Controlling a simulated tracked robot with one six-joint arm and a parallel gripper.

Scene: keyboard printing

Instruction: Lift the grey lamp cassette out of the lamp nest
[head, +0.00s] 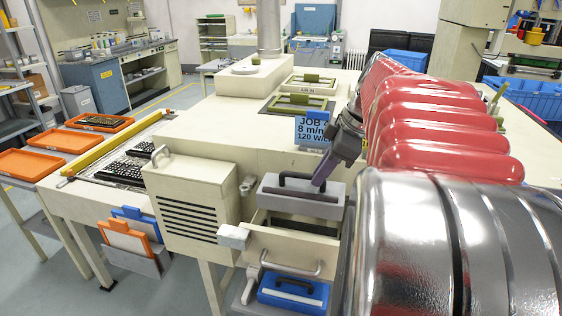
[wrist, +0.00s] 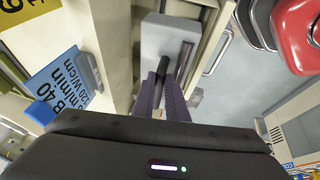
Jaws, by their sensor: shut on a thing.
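The grey lamp cassette (head: 300,207) is a box with a black handle on top, at the lower middle of the head view. Its grey top (wrist: 170,35) also shows in the wrist view. My gripper (head: 321,181) has purple fingers and comes down from the upper right onto the right part of the handle. In the wrist view the fingers (wrist: 168,84) are closed around the dark handle bar. The cream lamp nest (head: 285,243) is around and below the cassette.
A blue cassette (head: 293,293) with a handle stands low in front. A louvred cream box (head: 192,205) is close on the left. A blue job sign (head: 312,132) stands just behind my gripper. My red-sleeved arm fills the right side.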

